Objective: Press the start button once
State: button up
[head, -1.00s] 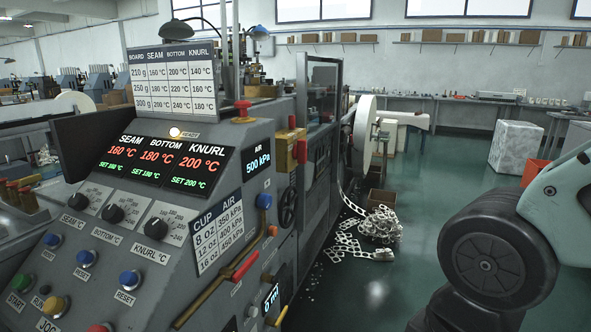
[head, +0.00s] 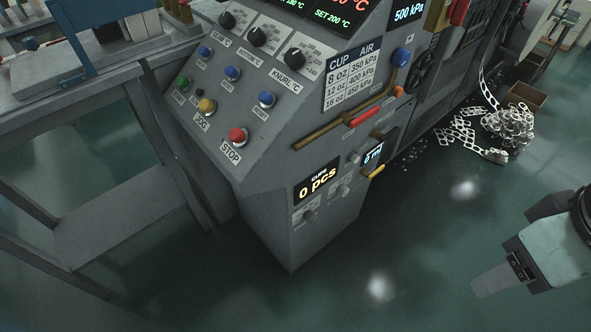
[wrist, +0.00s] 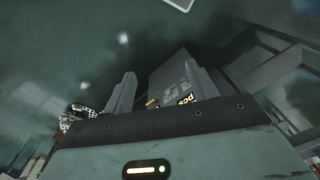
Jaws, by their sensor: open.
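The green start button (head: 182,84) is at the left end of the sloped grey control panel in the head view. Blue knobs, a yellow jog button (head: 206,106) and a red stop button (head: 237,136) sit near it. My gripper (head: 480,286) is at the lower right of the head view, over the floor and well apart from the panel. In the wrist view my gripper (wrist: 159,70) shows two spread fingers with nothing between them, and part of the machine front lies beyond. The start button cannot be made out in the wrist view.
The cup counter (head: 317,184) reads 0 pcs on the machine's lower front. A red-handled lever (head: 365,117) sticks out right of the panel. A metal table (head: 90,80) stands at the left. Scrap strips (head: 510,125) lie on the floor; the floor in front is open.

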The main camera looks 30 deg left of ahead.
aim_at(182, 82)
jog(key=u, duration=1.75)
